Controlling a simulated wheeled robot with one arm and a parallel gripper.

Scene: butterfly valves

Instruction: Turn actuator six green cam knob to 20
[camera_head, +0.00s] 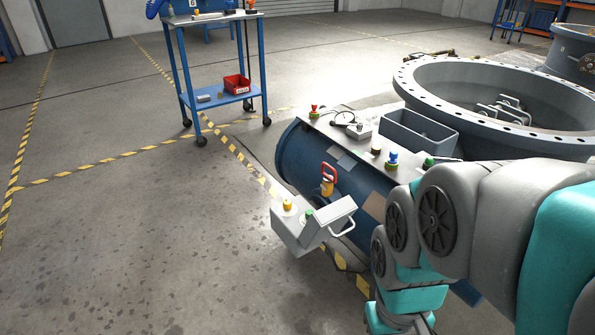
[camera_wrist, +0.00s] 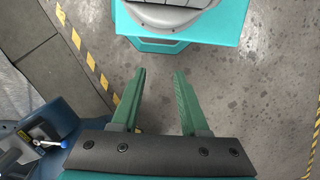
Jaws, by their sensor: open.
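In the head view a green knob (camera_head: 309,215) sits on top of a grey box beside a yellow knob (camera_head: 287,204). Another green-topped knob (camera_head: 428,162) stands on the blue cylinder's top plate, close to my arm. No number marking either knob as actuator six is readable, and no scale or setting can be read. My gripper (camera_wrist: 160,72) shows in the wrist view with its two green fingers apart and nothing between them. It points over bare floor. In the head view my arm hangs at the lower right and the fingers are out of frame.
The grey box (camera_head: 290,232) has a handle and sits against the blue cylinder (camera_head: 300,155). Red, brown and blue knobs and a gauge stand on the cylinder. A large flanged ring (camera_head: 425,95) lies behind. A blue cart (camera_head: 180,75) stands far left. Floor at left is clear.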

